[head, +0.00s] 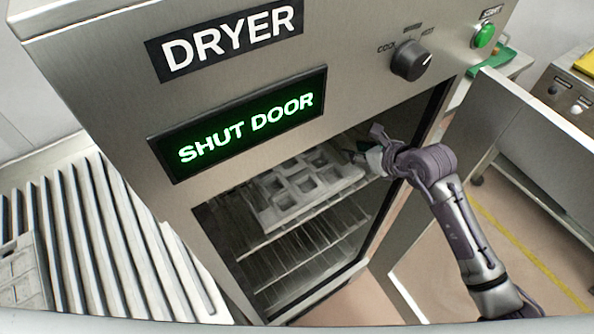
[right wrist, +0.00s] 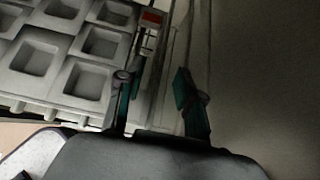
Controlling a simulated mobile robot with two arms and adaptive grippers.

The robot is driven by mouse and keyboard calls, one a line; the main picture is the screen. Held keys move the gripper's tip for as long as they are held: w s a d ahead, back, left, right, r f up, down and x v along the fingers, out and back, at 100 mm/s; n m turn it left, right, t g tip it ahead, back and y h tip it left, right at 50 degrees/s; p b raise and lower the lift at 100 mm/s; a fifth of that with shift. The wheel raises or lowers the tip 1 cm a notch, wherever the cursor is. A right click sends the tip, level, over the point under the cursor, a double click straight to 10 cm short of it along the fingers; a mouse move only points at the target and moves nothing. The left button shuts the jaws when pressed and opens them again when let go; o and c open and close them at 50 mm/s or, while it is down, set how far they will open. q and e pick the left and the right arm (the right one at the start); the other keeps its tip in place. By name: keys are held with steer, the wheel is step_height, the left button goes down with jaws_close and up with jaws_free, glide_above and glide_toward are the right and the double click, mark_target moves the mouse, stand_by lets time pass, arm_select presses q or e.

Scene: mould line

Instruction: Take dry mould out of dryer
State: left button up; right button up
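The grey mould (head: 305,185), a tray with several square cavities, lies on the top wire shelf inside the dryer (head: 110,65). The dryer's front is open and its display (head: 245,125) reads SHUT DOOR. My right gripper (head: 364,156) reaches into the opening at the mould's right edge. In the right wrist view, the mould (right wrist: 85,85) fills the upper left. My right gripper (right wrist: 155,88) has its fingers apart, the left one close to the mould's edge; contact cannot be told. My left gripper is not in view.
An open door panel (head: 530,135) stands right of the dryer, beside my right arm. A knob (head: 410,60) and a green button (head: 484,36) are on the dryer's front. A roller conveyor (head: 110,240) is at the left, with a grey tray (head: 20,275) on it. Lower shelves look empty.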

mark_target(342, 148)
steer(key=p+x, duration=0.1)
steer(key=x, duration=0.3)
steer(key=shift+a+p, duration=0.35)
steer(key=shift+a, duration=0.05)
steer(key=shift+w+f, duration=0.15)
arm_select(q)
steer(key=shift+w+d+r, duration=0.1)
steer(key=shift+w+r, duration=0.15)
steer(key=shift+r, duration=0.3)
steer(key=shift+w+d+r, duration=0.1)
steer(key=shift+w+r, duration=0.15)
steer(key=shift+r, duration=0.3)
arm_select(e)
steer(key=shift+c, duration=1)
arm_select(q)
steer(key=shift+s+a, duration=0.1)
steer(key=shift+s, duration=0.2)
arm_select(e)
jaws_close()
